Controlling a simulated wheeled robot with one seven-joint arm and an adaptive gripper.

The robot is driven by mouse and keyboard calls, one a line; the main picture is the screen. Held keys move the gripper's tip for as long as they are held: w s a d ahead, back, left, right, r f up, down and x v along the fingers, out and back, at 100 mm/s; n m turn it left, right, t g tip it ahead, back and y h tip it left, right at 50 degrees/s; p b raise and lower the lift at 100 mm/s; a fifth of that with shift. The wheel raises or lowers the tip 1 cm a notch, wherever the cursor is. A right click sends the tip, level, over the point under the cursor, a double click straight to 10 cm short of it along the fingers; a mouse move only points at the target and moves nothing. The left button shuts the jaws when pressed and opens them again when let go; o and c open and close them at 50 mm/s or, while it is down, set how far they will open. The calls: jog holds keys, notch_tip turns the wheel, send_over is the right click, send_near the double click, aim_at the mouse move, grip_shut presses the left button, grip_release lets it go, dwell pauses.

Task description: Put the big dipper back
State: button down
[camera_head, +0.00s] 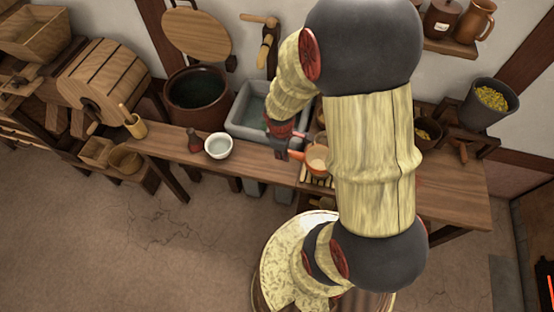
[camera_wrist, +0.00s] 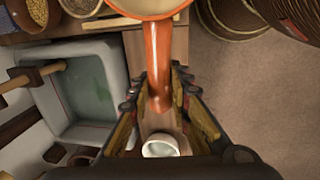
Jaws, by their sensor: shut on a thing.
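My gripper (camera_head: 288,148) is shut on the handle of an orange dipper (camera_head: 317,156), just above the wooden bench. In the wrist view my gripper (camera_wrist: 158,92) has the dipper's orange handle (camera_wrist: 158,60) between its fingers. The dipper's pale-lined bowl (camera_wrist: 150,6) is cut off by the top edge there. The bowl faces up in both views. A slatted rack (camera_head: 312,179) lies on the bench below the dipper, partly hidden by my arm. I cannot tell whether the dipper touches anything below it.
A grey stone sink (camera_head: 238,123) with water stands behind the bench (camera_head: 168,148). My arm hides part of the bench.

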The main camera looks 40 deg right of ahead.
jog(key=w+a+f+b, duration=0.1)
jog(key=w+f, duration=0.2)
jog(key=w, duration=0.1)
jog(key=w+a+f+b, duration=0.2)
jog(key=w+f, duration=0.1)
jog(key=w, duration=0.1)
jog(key=w+a+f+b, duration=0.1)
jog(key=w+f, duration=0.2)
jog(key=w, duration=0.1)
jog(key=shift+w+a, duration=0.1)
jog(key=shift+a, duration=0.2)
jog(key=shift+w+f, duration=0.1)
jog(key=shift+f, duration=0.05)
jog(key=shift+w+a+f+b, duration=0.15)
jog(key=shift+f+b, duration=0.25)
jog(key=shift+f, duration=0.5)
jog(key=shift+w+f+b, duration=0.1)
jog(key=shift+f+b, duration=0.25)
jog(key=shift+f, duration=0.5)
jog(key=shift+f, duration=0.15)
jog(key=c, duration=1.6)
grip_release()
jog(key=shift+c, duration=0.2)
